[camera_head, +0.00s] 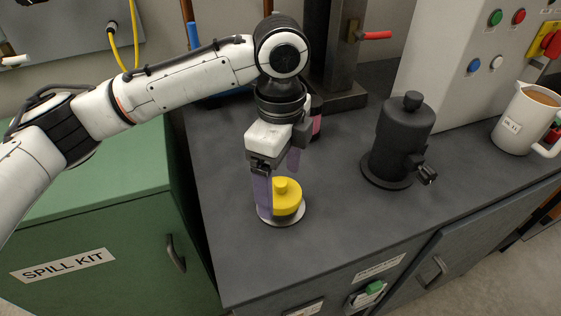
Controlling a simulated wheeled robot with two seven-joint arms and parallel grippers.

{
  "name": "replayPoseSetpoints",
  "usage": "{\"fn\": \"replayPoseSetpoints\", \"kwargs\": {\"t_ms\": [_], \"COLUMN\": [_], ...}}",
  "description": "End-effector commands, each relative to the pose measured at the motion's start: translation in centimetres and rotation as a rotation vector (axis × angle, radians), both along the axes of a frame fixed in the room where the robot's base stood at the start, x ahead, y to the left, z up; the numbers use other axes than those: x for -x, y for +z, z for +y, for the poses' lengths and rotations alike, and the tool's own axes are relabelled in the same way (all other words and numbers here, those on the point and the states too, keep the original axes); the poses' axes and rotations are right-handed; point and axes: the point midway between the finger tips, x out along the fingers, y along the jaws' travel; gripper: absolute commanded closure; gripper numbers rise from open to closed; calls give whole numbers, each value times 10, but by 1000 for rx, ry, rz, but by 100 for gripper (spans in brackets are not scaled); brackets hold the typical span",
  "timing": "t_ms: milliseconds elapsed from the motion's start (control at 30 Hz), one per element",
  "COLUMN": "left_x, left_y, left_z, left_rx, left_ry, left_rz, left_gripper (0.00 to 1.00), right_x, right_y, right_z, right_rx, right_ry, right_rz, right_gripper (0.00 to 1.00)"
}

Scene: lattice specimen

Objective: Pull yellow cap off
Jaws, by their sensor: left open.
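A yellow cap (288,200) with a small round knob on top stands upright on the dark bench. It sits over a dark lower part on a thin pale round base (276,221). My left gripper (278,179) is above and around the knob side of the cap, pointing down. Its two purple fingers are apart. One finger hangs in front of the cap's left side, and the other is behind and higher. I cannot tell whether either finger touches the cap. My right gripper is not in view.
A black cylindrical vessel (403,135) with a side tap stands to the right. A white jug (524,122) of brown liquid is at far right. A pink-labelled bottle (316,125) is behind my gripper. The dark bench (340,220) is clear right of the cap.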

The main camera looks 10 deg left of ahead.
Motion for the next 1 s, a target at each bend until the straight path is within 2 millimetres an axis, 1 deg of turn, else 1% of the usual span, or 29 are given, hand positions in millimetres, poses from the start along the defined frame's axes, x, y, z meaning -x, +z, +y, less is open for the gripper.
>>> {"fn": "replayPoseSetpoints", "kwargs": {"t_ms": [100,367,400,467,500,633,733,767,800,867,1000], "left_x": [0,0,0,0,0,0,0,0,0,0,0], "left_y": [-7,-8,-8,-8,-8,-8,-8,-8,-8,-8,-7], "left_z": [0,0,0,0,0,0,0,0,0,0,0], "left_rx": [-1,-1,-1,-1,-1,-1,-1,-1,-1,-1,-1], "left_ry": [0,-1,0,0,0,-1,-1,-1,-1,-1,-1], "left_rz": [1,0,0,0,0,0,0,1,1,1,1], "left_gripper": [16,16,20,30,37,59,60,42,48,58,60], "right_x": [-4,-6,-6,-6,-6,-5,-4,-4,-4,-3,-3], "right_y": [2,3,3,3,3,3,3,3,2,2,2], "right_z": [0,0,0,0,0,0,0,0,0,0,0], "right_rx": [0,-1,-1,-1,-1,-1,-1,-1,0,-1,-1], "right_ry": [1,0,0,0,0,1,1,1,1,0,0], "right_rz": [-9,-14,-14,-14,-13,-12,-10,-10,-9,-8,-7], "right_gripper": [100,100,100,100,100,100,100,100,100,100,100]}}
